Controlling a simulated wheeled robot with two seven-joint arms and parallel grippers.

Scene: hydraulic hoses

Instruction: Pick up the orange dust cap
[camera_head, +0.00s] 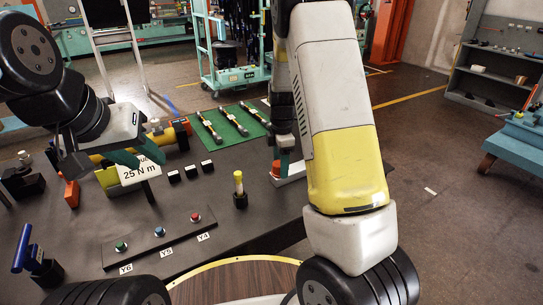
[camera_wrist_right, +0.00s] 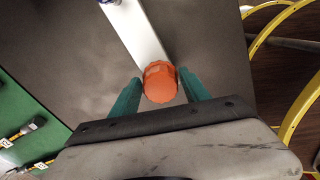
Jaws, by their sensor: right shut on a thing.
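The orange dust cap (camera_wrist_right: 160,82) sits between the two teal fingers of my right gripper (camera_wrist_right: 161,92) in the right wrist view. The fingers are shut on its sides. In the head view the cap (camera_head: 281,167) shows low at the fingers, beside a white strip (camera_head: 292,175) on the dark table. I cannot tell whether the cap still touches anything below it. My right arm hides part of this area. My left gripper (camera_head: 139,154) is at the left, above a white sign reading 25 N m (camera_head: 139,174). Its teal fingers are apart, with nothing seen between them.
Three buttons stand on a panel (camera_head: 160,243) at the table's front. A yellow-topped peg (camera_head: 239,183) stands left of my right arm. A green mat (camera_head: 225,127) with hoses lies at the back. A blue-handled item (camera_head: 23,250) stands at the left.

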